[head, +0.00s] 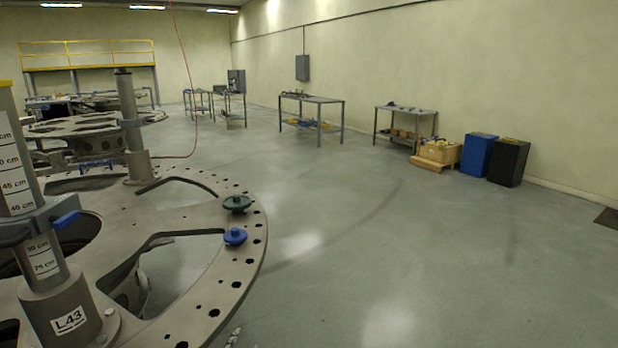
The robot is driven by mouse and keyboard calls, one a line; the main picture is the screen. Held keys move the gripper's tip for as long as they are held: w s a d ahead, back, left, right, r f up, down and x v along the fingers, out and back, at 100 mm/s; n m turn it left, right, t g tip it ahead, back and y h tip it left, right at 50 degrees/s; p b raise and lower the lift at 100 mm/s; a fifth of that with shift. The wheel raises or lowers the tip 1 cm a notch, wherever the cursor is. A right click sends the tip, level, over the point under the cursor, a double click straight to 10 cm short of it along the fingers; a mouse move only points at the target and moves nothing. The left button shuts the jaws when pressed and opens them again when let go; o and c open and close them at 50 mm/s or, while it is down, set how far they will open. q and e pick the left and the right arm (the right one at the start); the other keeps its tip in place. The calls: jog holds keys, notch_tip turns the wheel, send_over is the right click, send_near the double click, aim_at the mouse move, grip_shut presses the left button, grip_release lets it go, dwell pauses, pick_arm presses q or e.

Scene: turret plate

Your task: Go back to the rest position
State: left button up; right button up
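The large grey turret plate (236,262) fills the lower left of the head view, with holes along its rim. A dark green knob-like part (236,203) sits on the rim. A blue knob-like part (235,237) sits just nearer on the rim. A post marked in centimetres (17,165) with a label L43 and a blue-handled clamp stands on the plate at the left. I recognise neither of my grippers in the view. A small grey piece (234,338) shows at the bottom edge; I cannot tell what it is.
A second post (130,125) stands farther back on the plate. Tables (312,99) line the far wall. The floor (400,240) between is clear.

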pick_arm(q)
jog(key=s+a+f+n+g, duration=0.1)
jog(key=s+f, duration=0.4)
jog(key=s, duration=0.6)
jog(key=s+a+f+n+g, duration=0.1)
jog(key=s+f+g, duration=0.1)
jog(key=s+f, duration=0.4)
jog(key=s+a+f+n+g, duration=0.1)
jog(key=s+f, duration=0.5)
jog(key=s, duration=1)
jog(key=shift+s+g+h, duration=0.2)
jog(key=shift+g+h, duration=0.1)
jog(key=shift+f, duration=0.1)
